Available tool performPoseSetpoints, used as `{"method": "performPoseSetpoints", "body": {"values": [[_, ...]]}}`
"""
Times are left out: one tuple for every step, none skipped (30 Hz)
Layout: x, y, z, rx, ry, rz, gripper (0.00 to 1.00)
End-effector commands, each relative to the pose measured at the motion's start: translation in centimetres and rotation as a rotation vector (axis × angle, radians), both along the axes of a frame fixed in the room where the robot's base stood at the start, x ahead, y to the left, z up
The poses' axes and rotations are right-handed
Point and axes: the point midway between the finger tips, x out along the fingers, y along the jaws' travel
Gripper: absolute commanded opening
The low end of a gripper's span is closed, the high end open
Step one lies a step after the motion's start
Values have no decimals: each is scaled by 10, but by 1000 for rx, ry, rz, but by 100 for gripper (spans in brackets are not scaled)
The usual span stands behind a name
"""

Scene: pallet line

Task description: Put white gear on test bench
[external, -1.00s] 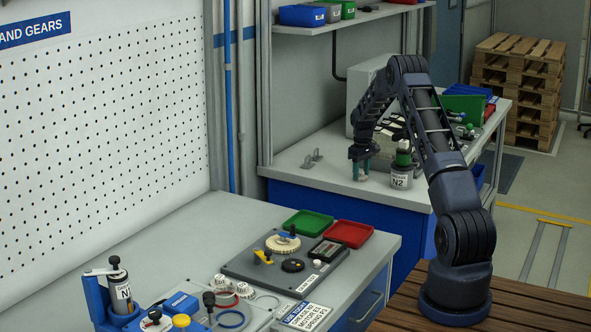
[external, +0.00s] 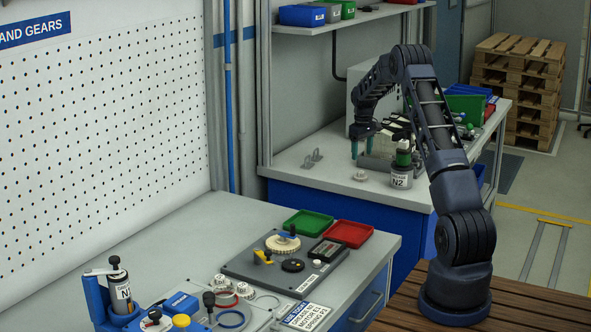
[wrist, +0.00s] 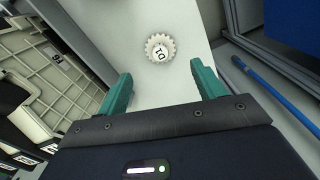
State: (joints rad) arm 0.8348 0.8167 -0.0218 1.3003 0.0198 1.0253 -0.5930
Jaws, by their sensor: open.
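A small white gear (external: 360,175) lies flat on the far grey bench, left of the can marked N2. It also shows in the wrist view (wrist: 160,47) with a short printed mark on its face. My gripper (external: 362,150) is open and empty above the far bench, raised clear of the gear. In the wrist view its green fingers (wrist: 160,85) are spread apart, with the gear beyond their tips. A dark plate (external: 240,264) on the near bench carries a cream gear (external: 283,243), a black disc and a small device. I cannot clearly read its label.
The can (external: 402,176) with a green top stands right of the gear. A metal bracket (external: 313,159) lies to the left. Green (external: 307,222) and red (external: 348,234) trays sit behind the dark plate. The near bench's back left is clear.

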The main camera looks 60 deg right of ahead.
Motion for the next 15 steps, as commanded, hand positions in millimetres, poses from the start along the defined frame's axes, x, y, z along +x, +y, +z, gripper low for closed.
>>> {"method": "performPoseSetpoints", "body": {"values": [[0,0,9,-1,-2,0,68],[0,0,14,-1,-2,0,68],[0,0,19,-1,-2,0,68],[0,0,23,-1,-2,0,68],[0,0,26,-1,-2,0,68],[0,0,29,-1,-1,0,68],[0,0,31,-1,-1,0,68],[0,0,33,0,0,0,68],[0,0,35,0,0,0,68],[0,0,36,0,1,0,68],[0,0,37,0,1,0,68],[0,0,37,1,1,0,68],[0,0,38,1,1,0,68],[0,1,39,0,0,0,68],[1,3,41,0,-1,1,68]]}}
